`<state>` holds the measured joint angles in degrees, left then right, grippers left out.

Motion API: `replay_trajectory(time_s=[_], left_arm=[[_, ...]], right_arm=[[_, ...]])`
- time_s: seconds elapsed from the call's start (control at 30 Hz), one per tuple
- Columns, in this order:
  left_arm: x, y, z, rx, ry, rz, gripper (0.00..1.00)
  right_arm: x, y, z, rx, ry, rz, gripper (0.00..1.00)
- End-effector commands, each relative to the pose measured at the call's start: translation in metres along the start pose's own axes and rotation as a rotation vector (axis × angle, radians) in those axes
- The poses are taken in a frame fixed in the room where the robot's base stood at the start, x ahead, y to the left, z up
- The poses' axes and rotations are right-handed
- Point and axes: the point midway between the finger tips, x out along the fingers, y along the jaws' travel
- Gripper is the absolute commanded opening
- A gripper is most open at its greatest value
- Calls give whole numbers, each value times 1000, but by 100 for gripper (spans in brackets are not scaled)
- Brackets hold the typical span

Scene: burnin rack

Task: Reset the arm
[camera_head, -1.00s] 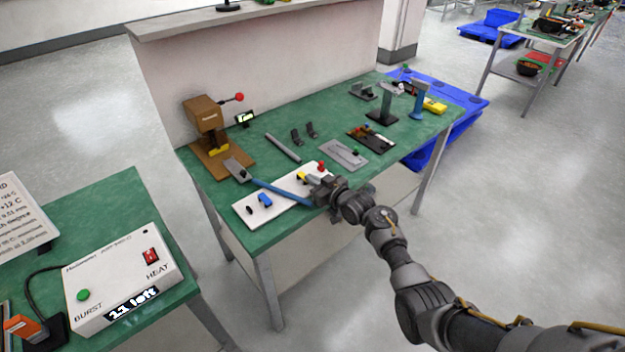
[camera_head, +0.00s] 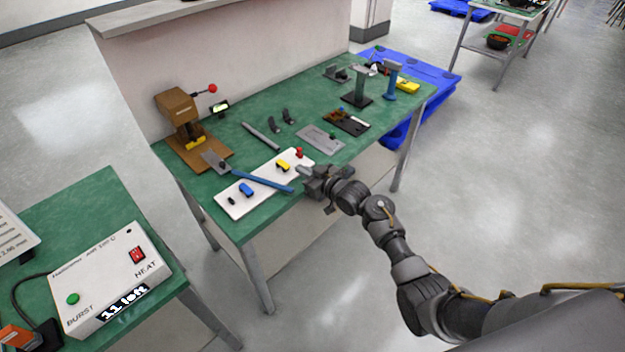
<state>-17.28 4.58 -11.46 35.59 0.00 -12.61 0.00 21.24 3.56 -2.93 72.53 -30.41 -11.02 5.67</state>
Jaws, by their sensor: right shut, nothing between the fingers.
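My right arm (camera_head: 385,225) reaches in from the lower right. My right gripper (camera_head: 303,174) is shut and empty at the front edge of the green-topped bench (camera_head: 235,135). It is at the right end of a white board (camera_head: 238,207) on the bench; whether it touches the board I cannot tell. My left gripper is not in view.
A brown press (camera_head: 178,107) with a red-knobbed lever stands at the bench's back left. A grey plate (camera_head: 318,139) and a blue post (camera_head: 391,80) are farther right. A white control box (camera_head: 108,275) sits on the nearer left table. The floor at right is open.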

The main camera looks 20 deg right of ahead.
Motion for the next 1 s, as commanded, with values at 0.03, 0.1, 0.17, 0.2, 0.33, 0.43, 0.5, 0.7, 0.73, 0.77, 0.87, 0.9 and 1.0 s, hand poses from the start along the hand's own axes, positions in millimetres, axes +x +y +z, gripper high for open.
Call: replay_trajectory(time_s=[0.03, 0.1, 0.17, 0.2, 0.33, 0.43, 0.5, 0.7, 0.73, 0.77, 0.87, 0.9, 1.0], left_arm=[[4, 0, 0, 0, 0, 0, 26], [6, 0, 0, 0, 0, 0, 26], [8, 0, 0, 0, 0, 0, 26], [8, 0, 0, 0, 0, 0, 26], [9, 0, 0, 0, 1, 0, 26], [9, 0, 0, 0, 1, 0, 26], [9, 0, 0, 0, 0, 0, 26], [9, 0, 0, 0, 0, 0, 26], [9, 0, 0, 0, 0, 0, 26], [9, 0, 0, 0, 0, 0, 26], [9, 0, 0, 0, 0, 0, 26], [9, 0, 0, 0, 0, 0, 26], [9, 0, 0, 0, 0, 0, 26]], right_arm=[[-9, 0, 8, -1, -1, 1, 0], [-19, 0, 13, -1, -1, 0, 0], [-26, 0, 17, 0, -1, 1, 0], [-29, 0, 18, 0, -1, 1, 0], [-36, 0, 21, 0, 0, 1, 0], [-38, 0, 22, 0, 1, 0, 0], [-38, 0, 21, 0, 1, 0, 0], [-39, 0, 25, 3, -5, 2, 0], [-39, 0, 29, 7, -12, 4, 0], [-40, -1, 35, 12, -22, 6, 0], [-46, -4, 74, 44, -82, 22, 0], [-51, -7, 96, 61, -118, 32, 0], [-70, -16, 164, 111, -231, 65, 0]])
